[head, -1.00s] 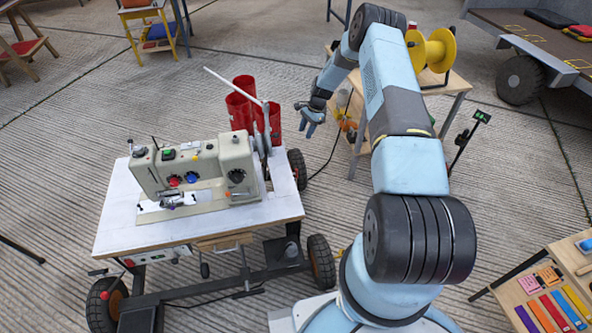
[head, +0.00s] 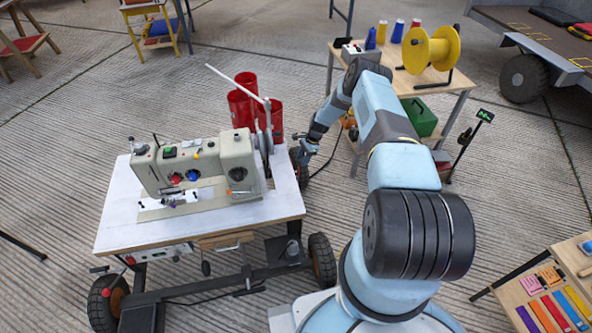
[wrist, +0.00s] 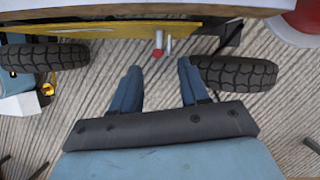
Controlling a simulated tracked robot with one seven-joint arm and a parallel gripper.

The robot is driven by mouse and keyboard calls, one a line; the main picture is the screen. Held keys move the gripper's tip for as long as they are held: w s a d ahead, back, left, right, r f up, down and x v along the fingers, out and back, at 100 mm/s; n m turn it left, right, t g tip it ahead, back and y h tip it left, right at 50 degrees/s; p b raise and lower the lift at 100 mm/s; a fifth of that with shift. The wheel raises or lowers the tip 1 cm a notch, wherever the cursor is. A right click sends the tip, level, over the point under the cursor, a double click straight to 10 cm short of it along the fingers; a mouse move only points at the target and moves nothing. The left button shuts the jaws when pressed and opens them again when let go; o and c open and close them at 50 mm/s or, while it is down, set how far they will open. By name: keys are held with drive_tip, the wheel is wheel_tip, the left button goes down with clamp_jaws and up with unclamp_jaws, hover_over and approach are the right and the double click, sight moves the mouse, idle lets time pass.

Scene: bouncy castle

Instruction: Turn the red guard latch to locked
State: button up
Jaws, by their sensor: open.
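A small red-tipped part (wrist: 157,53) with short grey rods shows in the wrist view, under the edge of the cart top; it may be the red guard latch, but its setting cannot be told. My gripper (wrist: 160,68) is open and empty, its two blue fingers apart and pointing toward this part, which appears between and just beyond the fingertips. No contact shows. In the head view my gripper (head: 301,153) is low at the right end of the sewing machine cart (head: 115,225), by its rear wheel. The red part is not made out there.
Cart wheels (wrist: 45,57) (wrist: 235,74) flank the red part in the wrist view. A sewing machine (head: 205,165) and red cylinders (head: 240,108) stand on or beside the cart top. A wooden table (head: 440,75) with a yellow spool (head: 428,50) is behind my arm.

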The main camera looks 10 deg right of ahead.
sight(298, 171)
drive_tip(key=shift+x, duration=3.5)
